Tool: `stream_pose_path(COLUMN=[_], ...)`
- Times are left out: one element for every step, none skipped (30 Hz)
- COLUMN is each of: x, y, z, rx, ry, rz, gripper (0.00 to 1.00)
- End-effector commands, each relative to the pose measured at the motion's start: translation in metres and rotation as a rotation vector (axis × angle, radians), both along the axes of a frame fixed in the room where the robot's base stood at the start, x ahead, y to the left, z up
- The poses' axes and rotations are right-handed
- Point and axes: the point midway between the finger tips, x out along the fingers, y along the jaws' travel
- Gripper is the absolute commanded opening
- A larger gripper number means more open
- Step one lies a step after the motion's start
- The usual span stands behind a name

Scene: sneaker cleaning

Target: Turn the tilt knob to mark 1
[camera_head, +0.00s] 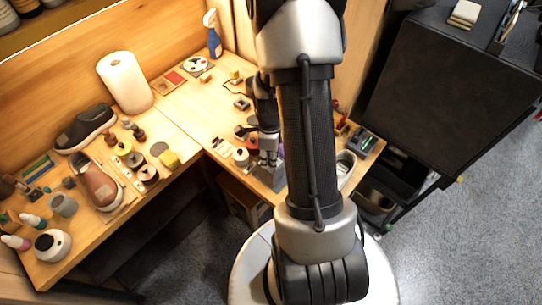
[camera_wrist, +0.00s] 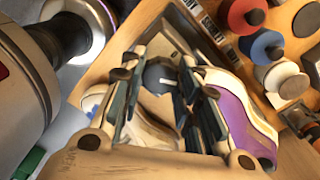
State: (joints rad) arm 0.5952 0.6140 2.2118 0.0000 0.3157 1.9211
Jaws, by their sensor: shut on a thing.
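The tilt knob (camera_wrist: 160,75) is a dark round knob with a short white pointer line, seen in the wrist view. My gripper (camera_wrist: 158,88) has its fingers on both sides of the knob and is shut on it. In the head view my gripper (camera_head: 268,158) is low over a grey stand (camera_head: 270,178) near the bench's front edge, and the knob is hidden there.
A shoe with a purple side (camera_wrist: 230,115) lies close beside and below my fingers. A red round piece (camera_wrist: 243,15) and a blue one (camera_wrist: 262,47) are at the upper right. In the head view, a brown sneaker (camera_head: 100,187) and a paper roll (camera_head: 125,82) stand on the left bench.

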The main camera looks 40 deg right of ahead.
Motion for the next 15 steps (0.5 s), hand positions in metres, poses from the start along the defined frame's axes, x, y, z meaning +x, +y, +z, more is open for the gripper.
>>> stream_pose_path(x=[-0.0001, -0.0001, -0.0001, -0.0001, -0.0001, -0.0001, -0.0001, -0.0001, -0.0001, -0.0001, -0.0001, -0.0001, -0.0001, -0.0001, -0.0001], y=[0.0000, 0.0000, 0.0000, 0.0000, 0.0000, 0.0000, 0.0000, 0.0000, 0.0000, 0.0000, 0.0000, 0.0000, 0.0000, 0.0000, 0.0000], z=[-0.0001, 0.0000, 0.0000, 0.0000, 0.0000, 0.0000, 0.0000, 0.0000, 0.0000, -0.0001, -0.0001, -0.0002, -0.0002, -0.0002, -0.0002], rx=[0.000, 0.000, 0.000, 0.000, 0.000, 0.000, 0.000, 0.000, 0.000, 0.000, 0.000, 0.000, 0.000, 0.000, 0.000], ry=[0.000, 0.000, 0.000, 0.000, 0.000, 0.000, 0.000, 0.000, 0.000, 0.000, 0.000, 0.000, 0.000, 0.000, 0.000], rz=[-0.019, -0.024, -0.026, -0.026, -0.025, -0.025, -0.024, -0.026, -0.037, -0.055, -0.082, -0.128, -0.167, -0.207, -0.255], gripper=[0.09, 0.09, 0.09, 0.09, 0.09, 0.09, 0.09, 0.09, 0.09, 0.09, 0.09, 0.09, 0.09, 0.09, 0.09])
